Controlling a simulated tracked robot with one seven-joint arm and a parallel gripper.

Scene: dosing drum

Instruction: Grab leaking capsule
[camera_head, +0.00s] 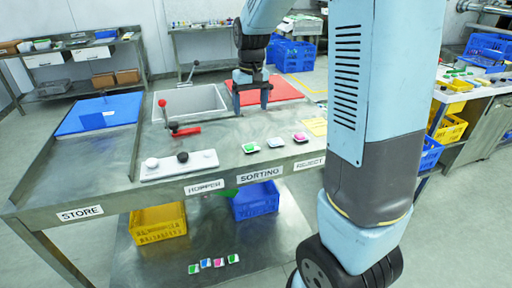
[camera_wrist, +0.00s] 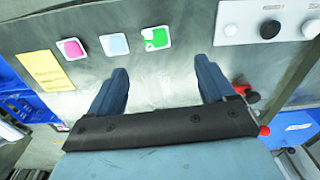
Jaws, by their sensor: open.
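Three small capsules lie in a row on the metal table near its front edge: a green and white one (camera_head: 250,147), a pale blue one (camera_head: 276,142) and a pink one (camera_head: 301,137). In the wrist view the green (camera_wrist: 156,38), pale blue (camera_wrist: 114,44) and pink (camera_wrist: 71,49) capsules show beyond my fingers. I cannot tell which capsule leaks. My gripper (camera_head: 251,100) is open and empty, above the table and behind the row. In the wrist view my gripper (camera_wrist: 161,68) has the green capsule between and beyond its fingertips, not touching it.
A white panel with round knobs (camera_head: 205,160) lies left of the capsules. A red-knobbed lever (camera_head: 163,104) and a sunken basin (camera_head: 205,100) are farther back. A red mat (camera_head: 285,88), a blue mat (camera_head: 75,117) and a yellow card (camera_head: 315,126) lie on the table.

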